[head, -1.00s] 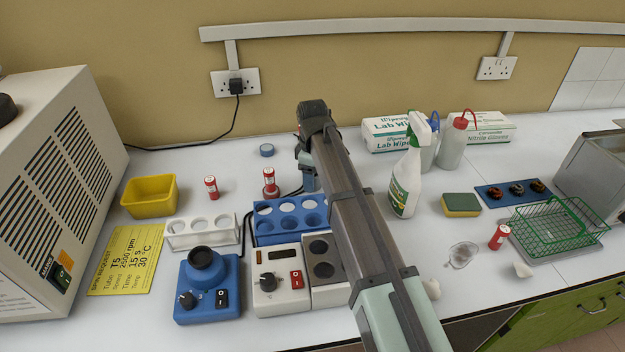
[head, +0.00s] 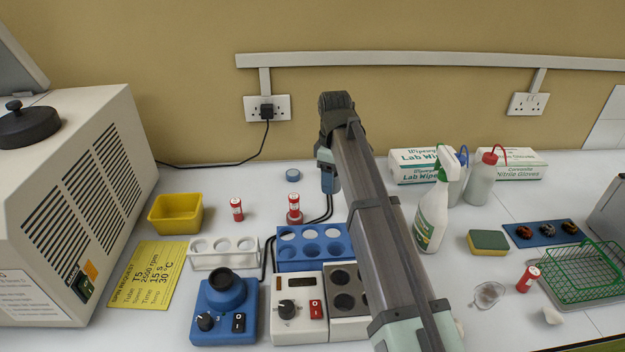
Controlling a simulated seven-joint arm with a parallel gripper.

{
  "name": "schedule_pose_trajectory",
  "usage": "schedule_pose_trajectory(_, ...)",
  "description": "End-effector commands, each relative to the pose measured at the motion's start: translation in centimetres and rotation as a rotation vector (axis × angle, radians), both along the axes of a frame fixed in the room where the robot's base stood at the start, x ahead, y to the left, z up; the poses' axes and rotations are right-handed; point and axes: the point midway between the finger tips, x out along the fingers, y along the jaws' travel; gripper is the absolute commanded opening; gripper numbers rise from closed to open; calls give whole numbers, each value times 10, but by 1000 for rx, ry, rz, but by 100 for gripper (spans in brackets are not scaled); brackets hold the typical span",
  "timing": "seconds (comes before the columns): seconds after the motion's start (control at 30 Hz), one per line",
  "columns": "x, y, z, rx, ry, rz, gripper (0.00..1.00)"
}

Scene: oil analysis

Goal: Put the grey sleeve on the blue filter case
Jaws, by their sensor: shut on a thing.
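My gripper (head: 328,180) is seen from behind and above the bench, right of a red-and-white vial. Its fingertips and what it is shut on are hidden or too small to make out. I cannot pick out a grey sleeve anywhere. A small blue round item (head: 293,175) lies at the back of the bench, left of my gripper. A flat blue holder (head: 515,233) with several dark round pieces lies at the right. I cannot tell which of these, if either, is the filter case.
A blue rack (head: 288,265), white rack (head: 205,260), blue mixer (head: 222,325) and white heater (head: 300,330) crowd the front. A yellow bin (head: 176,228) and centrifuge (head: 130,160) stand left. A spray bottle (head: 432,220), sponge (head: 488,242) and green basket (head: 585,270) stand right.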

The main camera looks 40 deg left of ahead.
Motion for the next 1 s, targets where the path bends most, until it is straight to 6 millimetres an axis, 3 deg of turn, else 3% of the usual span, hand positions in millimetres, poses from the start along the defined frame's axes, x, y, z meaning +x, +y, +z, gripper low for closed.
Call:
schedule_pose_trajectory(0.17, -2, 56, 5, -7, 5, 45, 28)
schedule_pose_trajectory(0.4, 19, 137, 15, -11, 8, 78, 28)
schedule_pose_trajectory(0.53, 35, 170, 21, -10, 7, 83, 28)
schedule_pose_trajectory(0.73, 53, 194, 27, -4, 3, 80, 28)
schedule_pose_trajectory(1.0, 56, 199, 18, 2, -1, 76, 28)
